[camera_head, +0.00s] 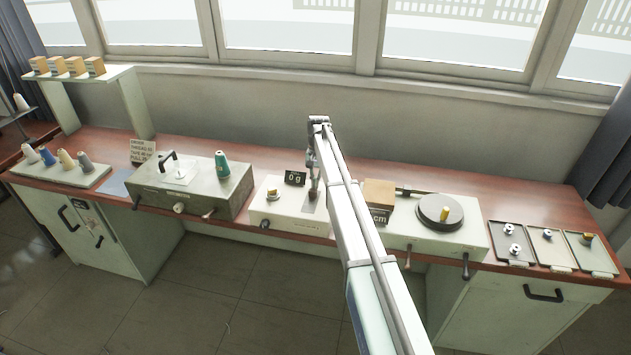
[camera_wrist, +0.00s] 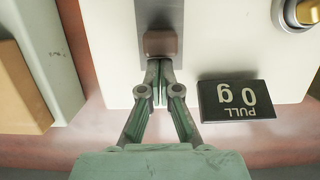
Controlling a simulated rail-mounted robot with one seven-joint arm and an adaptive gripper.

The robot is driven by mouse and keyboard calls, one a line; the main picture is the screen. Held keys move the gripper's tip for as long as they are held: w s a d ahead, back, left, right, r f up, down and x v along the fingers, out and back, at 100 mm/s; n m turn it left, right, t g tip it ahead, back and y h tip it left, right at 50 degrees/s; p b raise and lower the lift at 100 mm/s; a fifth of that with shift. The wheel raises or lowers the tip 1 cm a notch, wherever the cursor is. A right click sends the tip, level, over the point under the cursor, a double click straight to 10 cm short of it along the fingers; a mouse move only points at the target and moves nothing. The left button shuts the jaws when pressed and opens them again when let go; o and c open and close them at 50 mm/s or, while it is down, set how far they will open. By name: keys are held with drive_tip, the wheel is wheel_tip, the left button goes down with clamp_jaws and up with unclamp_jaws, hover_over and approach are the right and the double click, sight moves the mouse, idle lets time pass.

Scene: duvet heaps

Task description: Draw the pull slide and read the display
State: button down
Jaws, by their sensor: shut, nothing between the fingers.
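The pull slide is a small brown block (camera_wrist: 161,43) on a dark grey track (camera_wrist: 158,14) set in the white box (camera_head: 285,218), as the wrist view shows. The display (camera_wrist: 236,99) is a small black plate that reads "PULL 0 g", upside down in the wrist view. It also shows in the head view (camera_head: 295,178), left of my gripper. My gripper (camera_wrist: 158,68) is shut and empty. Its fingertips are right at the block's edge; I cannot tell whether they touch it. In the head view my gripper (camera_head: 313,190) is over the box, and my arm hides its right part.
A brass knob (camera_wrist: 303,12) sits on the same box beside the display. A grey-green box (camera_head: 190,190) with a teal spool (camera_head: 222,165) stands left. A box with a round dark plate (camera_head: 440,211) and a wooden block (camera_head: 378,193) stands right. Trays (camera_head: 548,250) lie at far right.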

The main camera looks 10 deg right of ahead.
sight(311, 202)
drive_tip(key=s, duration=0.1)
drive_tip(key=s+a, duration=0.1)
drive_tip(key=s, duration=0.1)
drive_tip(key=s+a+b, duration=0.1)
drive_tip(key=s, duration=0.1)
drive_tip(key=shift+s+a, duration=0.1)
drive_tip(key=shift+s, duration=0.05)
drive_tip(key=w, duration=0.1)
drive_tip(key=w+d, duration=0.1)
drive_tip(key=w, duration=0.2)
drive_tip(key=shift+w+d, duration=0.25)
drive_tip(key=shift+d, duration=0.1)
drive_tip(key=b+v, duration=0.3)
drive_tip(key=v, duration=0.7)
drive_tip(key=shift+s, duration=0.2)
